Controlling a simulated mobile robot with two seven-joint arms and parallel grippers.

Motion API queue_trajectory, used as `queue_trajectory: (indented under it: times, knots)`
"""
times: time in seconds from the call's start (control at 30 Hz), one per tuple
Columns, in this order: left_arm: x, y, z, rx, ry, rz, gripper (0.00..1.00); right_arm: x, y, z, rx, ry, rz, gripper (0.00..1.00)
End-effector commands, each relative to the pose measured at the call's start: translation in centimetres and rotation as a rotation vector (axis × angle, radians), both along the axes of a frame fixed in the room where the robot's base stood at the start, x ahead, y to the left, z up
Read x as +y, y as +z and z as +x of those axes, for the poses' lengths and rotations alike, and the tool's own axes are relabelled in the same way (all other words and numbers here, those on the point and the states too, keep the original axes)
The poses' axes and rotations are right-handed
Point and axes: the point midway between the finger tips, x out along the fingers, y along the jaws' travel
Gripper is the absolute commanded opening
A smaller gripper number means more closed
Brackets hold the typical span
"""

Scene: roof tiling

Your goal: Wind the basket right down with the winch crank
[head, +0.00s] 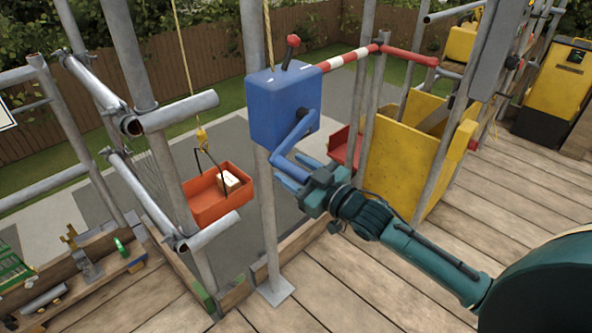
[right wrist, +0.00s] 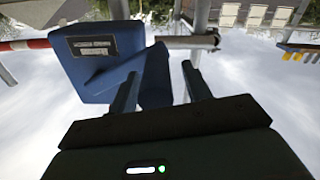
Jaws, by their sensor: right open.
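The blue winch box (head: 284,112) is fixed to an upright scaffold pole. Its blue crank (head: 293,136) points down and to the left from the box's side. The orange basket (head: 207,204) hangs from a yellow hook and rope left of the pole, with a pale block in it. My right gripper (head: 288,174) is open at the crank's lower end. In the right wrist view the winch box (right wrist: 92,62) is ahead and the crank (right wrist: 155,78) shows between the two open fingers (right wrist: 160,76). I cannot tell whether they touch it. My left gripper is out of view.
A lever with a red knob (head: 291,48) stands on top of the winch. A red-and-white rail (head: 345,57) runs right from it. A yellow panel (head: 402,160) stands right of the winch. Wooden deck boards (head: 345,280) are clear in front.

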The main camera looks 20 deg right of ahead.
Motion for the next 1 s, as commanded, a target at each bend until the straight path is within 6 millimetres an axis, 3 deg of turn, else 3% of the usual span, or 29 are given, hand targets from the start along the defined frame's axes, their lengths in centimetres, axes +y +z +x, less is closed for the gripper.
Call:
queue_trajectory:
  times: [0.1, 0.67, 1.0]
  knots:
    - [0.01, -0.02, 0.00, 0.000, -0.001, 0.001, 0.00, -0.01, 0.01, -0.02, 0.000, 0.000, 0.000, 0.47]
    - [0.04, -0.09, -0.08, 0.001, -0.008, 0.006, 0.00, 0.12, -0.01, -0.09, 0.000, 0.002, 0.002, 0.01]
    - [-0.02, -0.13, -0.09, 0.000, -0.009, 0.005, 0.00, 0.21, -0.15, -0.14, -0.001, 0.005, -0.001, 0.00]
